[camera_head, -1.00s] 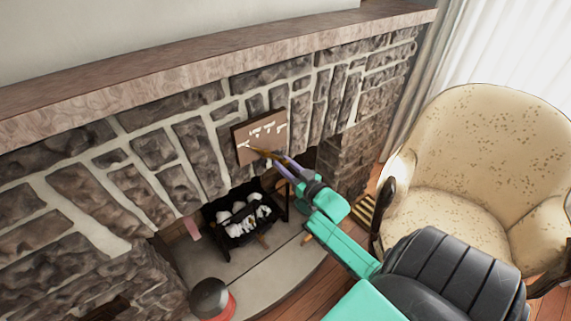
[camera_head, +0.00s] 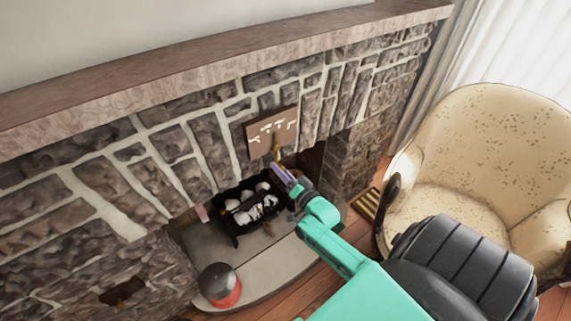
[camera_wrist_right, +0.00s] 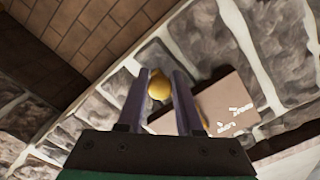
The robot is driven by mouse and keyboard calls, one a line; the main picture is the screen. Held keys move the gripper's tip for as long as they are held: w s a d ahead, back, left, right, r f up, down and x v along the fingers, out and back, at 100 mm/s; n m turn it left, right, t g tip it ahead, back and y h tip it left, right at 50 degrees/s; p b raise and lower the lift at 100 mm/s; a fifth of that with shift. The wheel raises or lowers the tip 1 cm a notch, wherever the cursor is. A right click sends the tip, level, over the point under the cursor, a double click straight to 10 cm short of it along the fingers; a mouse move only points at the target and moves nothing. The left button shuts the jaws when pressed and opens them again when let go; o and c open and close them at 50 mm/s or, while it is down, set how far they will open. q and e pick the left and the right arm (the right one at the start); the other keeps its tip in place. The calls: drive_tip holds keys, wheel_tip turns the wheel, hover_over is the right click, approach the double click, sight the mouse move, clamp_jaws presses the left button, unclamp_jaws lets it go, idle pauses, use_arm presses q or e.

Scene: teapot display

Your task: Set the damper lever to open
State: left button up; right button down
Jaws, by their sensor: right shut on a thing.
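The damper plate (camera_head: 270,130), brown with white lettering and marks, is fixed on the stone fireplace front above the opening. A small brass lever (camera_head: 277,151) points down from the plate's lower edge. In the right wrist view its round yellow knob (camera_wrist_right: 159,87) sits between the two purple fingers. My right gripper (camera_head: 276,167) is shut on the lever's knob, just below the plate. The right wrist view also shows the plate (camera_wrist_right: 222,108) to the right of the fingers. The lettering is too small to read. My left gripper is not in view.
A black grate (camera_head: 232,222) with pale logs stands in the firebox below. A dark, red-based round object (camera_head: 219,283) sits on the hearth. A cream armchair (camera_head: 480,150) stands at the right. The stone mantel (camera_head: 220,65) runs above.

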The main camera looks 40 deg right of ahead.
drive_tip(key=a+m, duration=0.1)
drive_tip(key=a+r+m+p, duration=0.1)
drive_tip(key=m, duration=0.2)
drive_tip(key=shift+w+a+r+m+p, duration=0.1)
drive_tip(key=shift+a+r+m+p, duration=0.2)
drive_tip(key=shift+a+p, duration=0.1)
drive_tip(key=shift+a+r+m+p, duration=0.4)
drive_tip(key=shift+a+m, duration=0.15)
drive_tip(key=shift+m, duration=0.55)
drive_tip(key=shift+a+r+m+p, duration=0.3)
drive_tip(key=shift+a+m, duration=0.25)
drive_tip(key=shift+m, duration=0.55)
drive_tip(key=c, duration=0.6)
unclamp_jaws()
drive_tip(key=shift+f, duration=0.2)
